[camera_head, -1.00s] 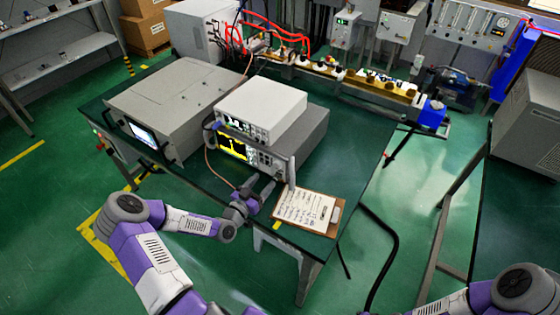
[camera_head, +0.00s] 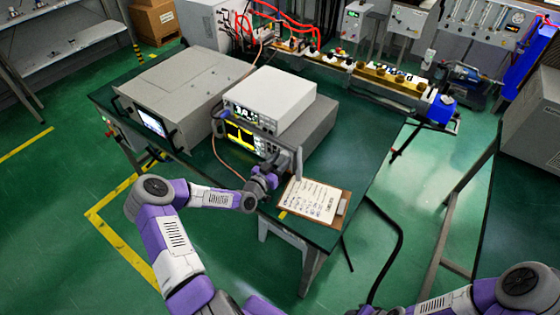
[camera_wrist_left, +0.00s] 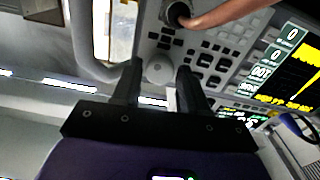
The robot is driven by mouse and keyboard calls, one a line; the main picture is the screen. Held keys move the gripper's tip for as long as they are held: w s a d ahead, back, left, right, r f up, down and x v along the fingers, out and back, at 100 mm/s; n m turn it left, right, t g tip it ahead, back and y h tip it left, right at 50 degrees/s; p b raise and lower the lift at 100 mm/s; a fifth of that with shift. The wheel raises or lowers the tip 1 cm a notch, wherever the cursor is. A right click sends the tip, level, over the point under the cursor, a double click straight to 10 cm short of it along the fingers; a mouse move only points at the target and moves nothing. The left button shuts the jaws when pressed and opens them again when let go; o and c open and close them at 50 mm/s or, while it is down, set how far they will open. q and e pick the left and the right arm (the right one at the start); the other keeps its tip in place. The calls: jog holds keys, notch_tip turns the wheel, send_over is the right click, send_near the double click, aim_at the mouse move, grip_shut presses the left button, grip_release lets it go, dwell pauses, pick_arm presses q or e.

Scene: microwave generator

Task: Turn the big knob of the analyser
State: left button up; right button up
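The analyser (camera_head: 318,131) is the lower grey box on the table, with a lit screen showing a yellow trace (camera_head: 240,136). My left gripper (camera_wrist_left: 159,72) is at the right part of its front panel. In the left wrist view its two dark fingers are apart, one on either side of the pale round big knob (camera_wrist_left: 158,69). Gaps show between knob and fingers; whether the tips reach past its face I cannot tell. In the head view the gripper (camera_head: 283,163) hides the knob. My right gripper is out of view.
A white instrument (camera_head: 270,97) sits on the analyser. A copper-coloured cable (camera_head: 217,158) hangs in front, and its plug (camera_wrist_left: 180,14) is near the knob. A clipboard (camera_head: 313,200) lies right of my gripper. A large grey unit (camera_head: 182,80) stands to the left.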

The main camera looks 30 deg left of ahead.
pick_arm(q)
jog(key=c, duration=0.6)
jog(key=shift+c, duration=0.2)
jog(key=shift+n, duration=0.3)
jog(key=n+b, duration=0.2)
jog(key=shift+f+n, duration=0.1)
jog(key=shift+n, duration=0.3)
jog(key=shift+d+n+b, duration=0.1)
jog(key=shift+n+b, duration=0.5)
jog(key=shift+n, duration=1.6)
jog(key=o, duration=1)
jog(key=shift+o, duration=0.2)
